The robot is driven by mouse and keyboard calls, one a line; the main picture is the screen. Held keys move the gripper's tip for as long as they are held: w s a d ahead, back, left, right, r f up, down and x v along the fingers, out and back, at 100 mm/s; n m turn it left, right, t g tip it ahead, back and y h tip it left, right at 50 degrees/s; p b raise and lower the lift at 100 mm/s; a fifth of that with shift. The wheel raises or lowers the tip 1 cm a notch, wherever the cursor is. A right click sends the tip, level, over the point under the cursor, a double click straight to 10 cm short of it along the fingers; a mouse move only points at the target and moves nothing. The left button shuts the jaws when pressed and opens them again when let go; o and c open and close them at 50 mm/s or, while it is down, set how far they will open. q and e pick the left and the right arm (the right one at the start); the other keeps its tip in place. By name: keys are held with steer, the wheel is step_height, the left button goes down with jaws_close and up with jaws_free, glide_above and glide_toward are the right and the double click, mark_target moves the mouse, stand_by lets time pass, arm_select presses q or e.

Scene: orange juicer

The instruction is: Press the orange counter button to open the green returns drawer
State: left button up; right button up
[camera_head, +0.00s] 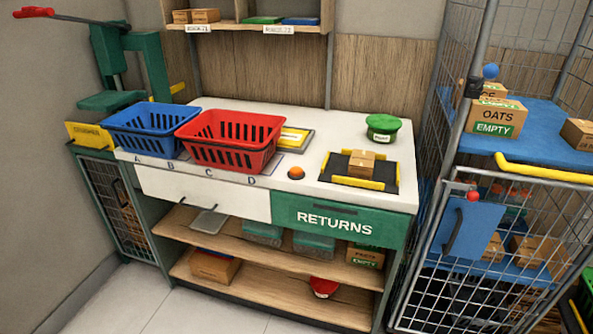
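The orange button (296,173) sits on the white counter (330,125), just right of the red basket and near the counter's front edge. Below it, the green drawer front (340,218) is labelled RETURNS and has a dark slot at its top. The drawer looks shut, its front in line with the counter's front. Neither of my grippers shows in the head view.
A blue basket (150,118) and a red basket (235,128) stand left of the button. A small box (362,160) lies on a black and yellow tray (335,172) to the right, near a green cap (383,125). A wire cage (480,240) stands at the right.

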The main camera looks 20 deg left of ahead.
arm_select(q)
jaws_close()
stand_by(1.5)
